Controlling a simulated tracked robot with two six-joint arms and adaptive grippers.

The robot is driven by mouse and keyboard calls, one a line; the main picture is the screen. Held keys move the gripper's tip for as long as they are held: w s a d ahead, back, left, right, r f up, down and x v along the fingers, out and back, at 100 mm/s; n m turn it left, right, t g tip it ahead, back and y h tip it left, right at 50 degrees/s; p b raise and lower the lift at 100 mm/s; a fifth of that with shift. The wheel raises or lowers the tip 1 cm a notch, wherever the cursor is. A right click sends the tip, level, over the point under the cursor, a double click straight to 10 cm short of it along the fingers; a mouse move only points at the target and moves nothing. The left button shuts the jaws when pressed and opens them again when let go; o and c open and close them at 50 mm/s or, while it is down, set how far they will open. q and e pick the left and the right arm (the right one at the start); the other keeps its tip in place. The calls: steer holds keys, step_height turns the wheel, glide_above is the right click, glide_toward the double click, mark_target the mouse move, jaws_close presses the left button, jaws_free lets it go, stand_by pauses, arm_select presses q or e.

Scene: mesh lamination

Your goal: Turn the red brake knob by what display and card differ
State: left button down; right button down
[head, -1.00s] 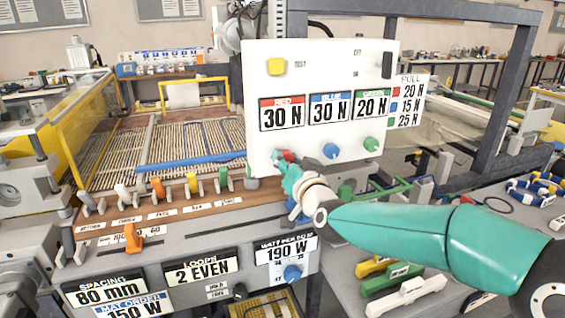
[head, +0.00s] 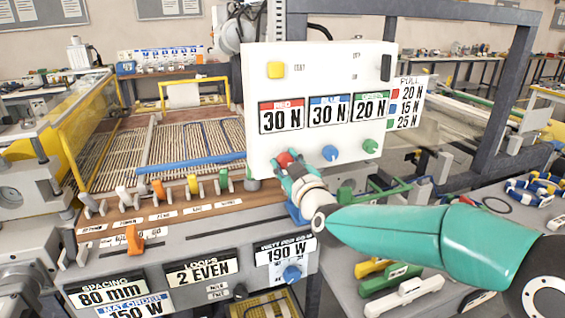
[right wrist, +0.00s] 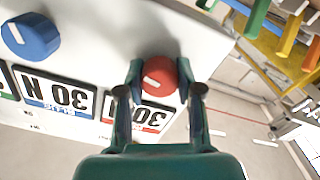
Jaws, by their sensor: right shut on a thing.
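The red brake knob (head: 284,159) sits on the white panel (head: 258,85) under the red display (head: 282,115), which reads 30 N. The blue display (head: 329,110) reads 30 N and the green one (head: 371,105) 20 N. The PULL card (head: 409,100) at the panel's right lists red 20 N, blue 15 N, green 25 N. My right gripper (head: 291,166) is shut on the red knob. In the right wrist view its fingers (right wrist: 159,88) sit on both sides of the red knob (right wrist: 160,75), whose white mark shows. My left gripper is not in view.
The blue knob (head: 330,153) and green knob (head: 370,145) are right of the red one. A yellow button (head: 276,67) is at the panel's upper left. Below is a console with coloured levers (head: 158,189) and displays. Coloured bars (head: 392,279) lie at lower right.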

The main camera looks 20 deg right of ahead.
steer(key=shift+r+n, duration=0.3)
steer(key=shift+n, duration=0.1)
steer(key=c, duration=0.7)
jaws_free()
steer(key=shift+a, duration=0.1)
steer(key=shift+c, duration=0.2)
steer(key=shift+f, duration=0.15)
steer(key=shift+s, duration=0.1)
steer(key=s, duration=1.1)
steer(key=shift+s+d, duration=0.25)
steer(key=shift+s, duration=0.15)
steer(key=shift+f, duration=0.15)
